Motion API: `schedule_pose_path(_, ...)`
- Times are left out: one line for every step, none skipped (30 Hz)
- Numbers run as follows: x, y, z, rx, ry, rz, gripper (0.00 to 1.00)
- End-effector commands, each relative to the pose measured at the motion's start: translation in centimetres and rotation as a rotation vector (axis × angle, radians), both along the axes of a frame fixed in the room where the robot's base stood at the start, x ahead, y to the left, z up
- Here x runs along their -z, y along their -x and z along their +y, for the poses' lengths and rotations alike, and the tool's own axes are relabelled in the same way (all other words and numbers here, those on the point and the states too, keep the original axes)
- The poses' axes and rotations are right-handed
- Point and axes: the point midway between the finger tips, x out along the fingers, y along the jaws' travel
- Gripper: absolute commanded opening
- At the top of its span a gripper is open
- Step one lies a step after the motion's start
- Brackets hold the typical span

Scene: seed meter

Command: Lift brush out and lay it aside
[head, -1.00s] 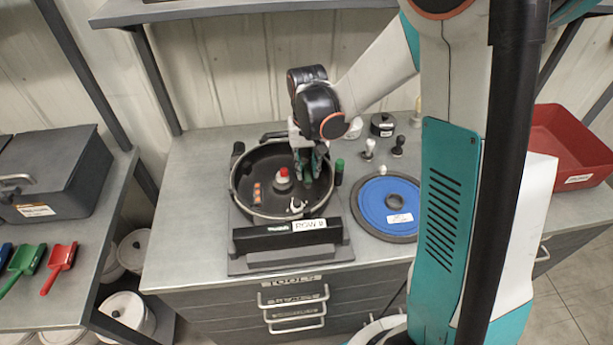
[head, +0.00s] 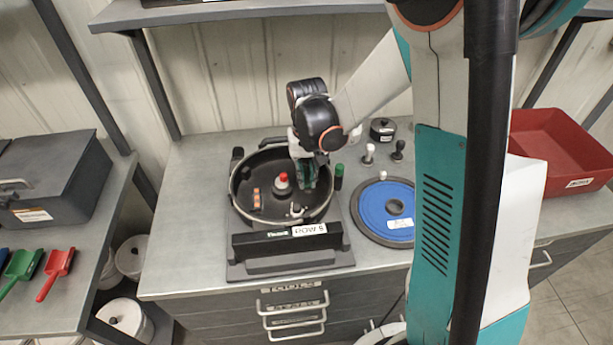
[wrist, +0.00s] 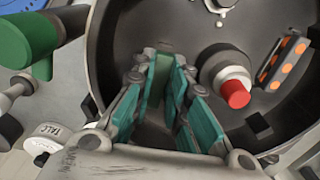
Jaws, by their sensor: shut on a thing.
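My gripper (head: 306,182) reaches down into the right side of the round dark bowl of the seed meter (head: 240,205). In the wrist view its teal-padded fingers (wrist: 163,85) are close together around a narrow grey-green piece, which I take to be the brush (wrist: 158,76). The fingers hide most of it, and I cannot tell whether it is clear of the bowl. A red-tipped white hub (head: 282,182) stands mid-bowl, left of my gripper; it also shows in the wrist view (wrist: 230,80). A dark strip with orange spots (head: 256,197) is at the bowl's left.
A green-topped post (head: 339,172) stands just right of the bowl. A blue disc (head: 370,210) lies further right, with small knobs (head: 368,155) behind it. A red tray (head: 560,150) is at far right. Bare bench (head: 190,200) lies left of the meter.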

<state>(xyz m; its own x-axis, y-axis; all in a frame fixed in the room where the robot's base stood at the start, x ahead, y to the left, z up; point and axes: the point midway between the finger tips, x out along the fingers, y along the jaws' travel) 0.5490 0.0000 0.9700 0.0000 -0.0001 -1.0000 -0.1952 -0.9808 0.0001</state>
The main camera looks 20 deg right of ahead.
Motion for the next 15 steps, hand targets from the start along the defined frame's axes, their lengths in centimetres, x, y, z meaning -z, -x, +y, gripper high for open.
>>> schedule_pose_path(-0.5, 0.0, 0.0, 0.000, 0.000, 0.000, 0.00)
schedule_pose_path(-0.8, 0.0, 0.0, 0.000, 0.000, 0.000, 0.00)
schedule_pose_path(-1.2, 0.1, 0.0, 0.000, 0.000, 0.000, 0.00)
schedule_pose_path(-1.6, 0.1, 0.0, 0.000, 0.000, 0.000, 0.00)
schedule_pose_path(-2.0, 0.0, 0.0, 0.000, 0.000, 0.000, 0.00)
schedule_pose_path(-2.7, 0.1, 0.0, 0.000, 0.000, 0.000, 0.00)
schedule_pose_path(-3.2, 0.1, 0.0, 0.000, 0.000, 0.000, 0.00)
schedule_pose_path(-3.9, 0.1, 0.0, 0.000, 0.000, 0.000, 0.00)
schedule_pose_path(-4.7, 0.1, 0.0, 0.000, 0.000, 0.000, 0.00)
schedule_pose_path(-5.4, 0.1, 0.0, 0.000, 0.000, 0.000, 0.00)
schedule_pose_path(-6.2, 0.1, 0.0, 0.000, 0.000, 0.000, 0.00)
schedule_pose_path(-7.2, 0.1, 0.0, 0.000, 0.000, 0.000, 0.00)
schedule_pose_path(-8.0, 0.1, 0.0, 0.000, 0.000, 0.000, 0.00)
schedule_pose_path(-8.8, 0.1, 0.0, 0.000, 0.000, 0.000, 0.00)
schedule_pose_path(-9.8, 0.1, 0.0, 0.000, 0.000, 0.000, 0.00)
